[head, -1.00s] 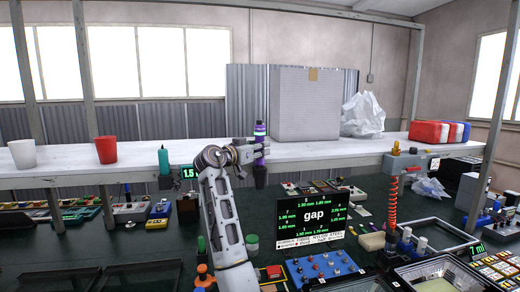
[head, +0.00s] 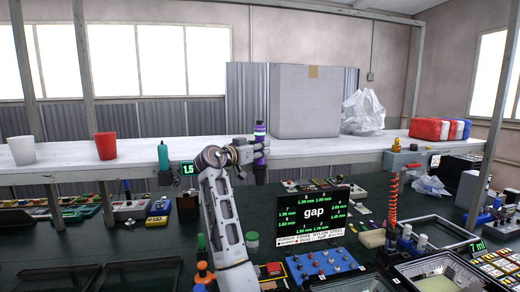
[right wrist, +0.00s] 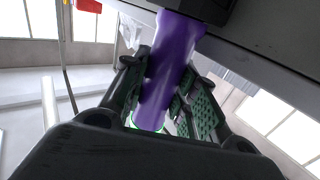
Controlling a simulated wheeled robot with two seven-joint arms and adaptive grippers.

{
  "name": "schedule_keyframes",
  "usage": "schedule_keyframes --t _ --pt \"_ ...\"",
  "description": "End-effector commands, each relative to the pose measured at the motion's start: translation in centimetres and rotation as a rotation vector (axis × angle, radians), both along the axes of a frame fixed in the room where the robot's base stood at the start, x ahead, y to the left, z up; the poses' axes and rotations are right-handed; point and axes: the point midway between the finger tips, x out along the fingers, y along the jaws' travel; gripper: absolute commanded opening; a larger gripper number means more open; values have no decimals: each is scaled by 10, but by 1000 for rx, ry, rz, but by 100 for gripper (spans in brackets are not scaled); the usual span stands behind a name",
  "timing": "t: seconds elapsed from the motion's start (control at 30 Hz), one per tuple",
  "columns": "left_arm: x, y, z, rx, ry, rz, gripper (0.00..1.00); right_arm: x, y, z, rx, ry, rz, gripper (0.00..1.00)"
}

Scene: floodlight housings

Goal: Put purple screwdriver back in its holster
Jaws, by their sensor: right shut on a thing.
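The purple screwdriver (head: 260,132) stands upright at the front edge of the white shelf, with a light band near its top. My right gripper (head: 261,150) is shut around its handle. In the right wrist view the purple handle (right wrist: 168,70) lies between the green-padded fingers (right wrist: 162,95). A dark holster (head: 260,175) hangs directly below the gripper on the shelf front; a dark block (right wrist: 205,8) also shows beside the handle's end in the wrist view. The shaft is hidden, and I cannot tell how deep it sits in the holster. My left gripper is not in view.
A teal-handled tool (head: 163,157) stands at the shelf edge to the left, beside a small 1.5 display (head: 188,169). A large grey box (head: 304,102) stands on the shelf (head: 350,149) just behind. The dark bench below is crowded, with a gap screen (head: 313,216).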

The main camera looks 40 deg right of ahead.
Motion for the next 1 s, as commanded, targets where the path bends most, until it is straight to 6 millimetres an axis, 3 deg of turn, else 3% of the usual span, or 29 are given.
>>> schedule_keyframes --t 0.03,0.07,0.23,0.67,1.0 --pt "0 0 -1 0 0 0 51 0 0 0 -2 -1 0 0" --pt "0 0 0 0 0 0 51 0 0 1 -2 -2 0 32" --pt "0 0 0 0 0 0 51 0 0 0 -1 -1 0 53" --pt "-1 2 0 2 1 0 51 0 3 -1 1 1 0 53" --pt "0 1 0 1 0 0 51 -6 32 -1 0 1 1 53"
